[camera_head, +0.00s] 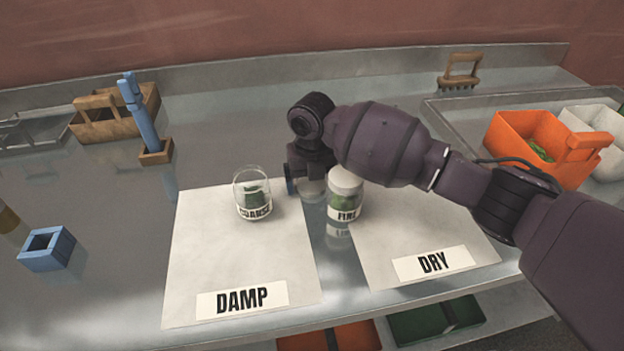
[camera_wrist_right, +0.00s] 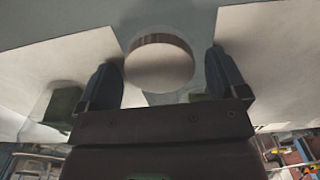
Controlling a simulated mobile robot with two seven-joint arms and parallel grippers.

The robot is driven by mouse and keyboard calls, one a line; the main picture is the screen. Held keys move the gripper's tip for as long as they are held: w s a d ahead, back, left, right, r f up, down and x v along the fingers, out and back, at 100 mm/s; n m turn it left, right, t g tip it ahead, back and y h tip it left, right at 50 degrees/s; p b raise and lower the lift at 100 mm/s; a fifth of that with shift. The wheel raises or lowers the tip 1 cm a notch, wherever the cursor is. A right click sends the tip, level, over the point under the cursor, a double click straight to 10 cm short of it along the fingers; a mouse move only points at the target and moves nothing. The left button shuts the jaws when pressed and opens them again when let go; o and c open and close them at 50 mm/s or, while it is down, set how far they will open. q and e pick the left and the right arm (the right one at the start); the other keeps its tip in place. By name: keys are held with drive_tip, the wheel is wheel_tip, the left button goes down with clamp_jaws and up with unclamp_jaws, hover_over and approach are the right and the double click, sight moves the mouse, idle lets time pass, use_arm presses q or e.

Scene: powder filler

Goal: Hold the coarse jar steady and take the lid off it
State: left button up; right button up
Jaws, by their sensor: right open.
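The coarse jar (camera_head: 253,196), clear glass with green contents and a COARSE label, stands upright on the DAMP mat (camera_head: 215,270). Its top looks open, with no lid on it. A pale round lid (camera_head: 312,188) lies on the bare metal just right of that mat. My right gripper (camera_head: 305,180) is over the lid, pointing down. In the right wrist view, the lid (camera_wrist_right: 160,65) sits between its two open fingers (camera_wrist_right: 167,80), with gaps at both sides. The coarse jar (camera_wrist_right: 62,105) shows at the left there. My left gripper is not in view.
The FINE jar (camera_head: 345,198), with a pale lid on, stands close right of my right gripper. The DRY mat (camera_head: 400,235) lies right of it. The left foreground is mostly clear.

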sight(312, 183)
drive_tip(key=shift+r, duration=0.1)
wheel_tip(312, 183, up, 12)
drive_tip(key=p, duration=0.1)
idle(0.4)
